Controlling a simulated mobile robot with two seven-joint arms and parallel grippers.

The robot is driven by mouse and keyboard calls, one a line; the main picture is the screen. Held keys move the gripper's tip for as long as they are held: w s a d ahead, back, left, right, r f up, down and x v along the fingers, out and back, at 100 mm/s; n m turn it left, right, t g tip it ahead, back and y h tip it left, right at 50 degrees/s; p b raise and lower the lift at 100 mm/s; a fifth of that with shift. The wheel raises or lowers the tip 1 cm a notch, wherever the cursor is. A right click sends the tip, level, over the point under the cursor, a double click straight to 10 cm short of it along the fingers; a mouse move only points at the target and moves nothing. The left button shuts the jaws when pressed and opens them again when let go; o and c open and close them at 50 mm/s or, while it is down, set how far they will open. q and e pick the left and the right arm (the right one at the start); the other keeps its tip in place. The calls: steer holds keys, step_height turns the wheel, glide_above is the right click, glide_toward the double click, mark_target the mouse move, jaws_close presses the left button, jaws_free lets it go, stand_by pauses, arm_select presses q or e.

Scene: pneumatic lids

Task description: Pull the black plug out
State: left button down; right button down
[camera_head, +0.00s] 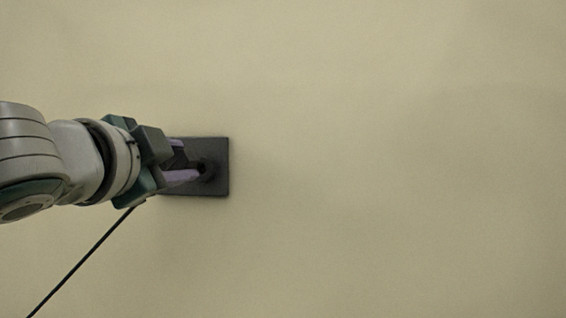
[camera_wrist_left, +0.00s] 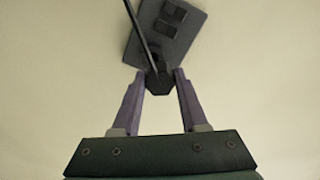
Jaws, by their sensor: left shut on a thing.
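A dark grey rectangular plate (camera_head: 219,186) is on the pale wall, partly hidden by my left arm in the head view. In the left wrist view the plate (camera_wrist_left: 184,46) is tilted and shows two square dark inserts (camera_wrist_left: 168,22). My left gripper (camera_head: 190,160) has its purple fingers in front of the plate. In the left wrist view my left gripper (camera_wrist_left: 161,76) is shut on the black plug (camera_wrist_left: 158,82), one finger on each side. The plug overlaps the plate's lower end there. I cannot tell whether it is seated in a socket. My right gripper is out of view.
A thin black cable (camera_head: 82,260) hangs from near my left gripper to the lower left. In the left wrist view the cable (camera_wrist_left: 139,34) runs from the plug up across the plate. The wall (camera_head: 400,160) to the right is bare and clear.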

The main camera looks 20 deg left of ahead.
arm_select(q)
steer(key=s+d+r+p, duration=0.1)
steer(key=s+r+p, duration=0.3)
steer(key=r+p, duration=0.1)
steer(key=shift+r, duration=0.55)
stand_by(0.6)
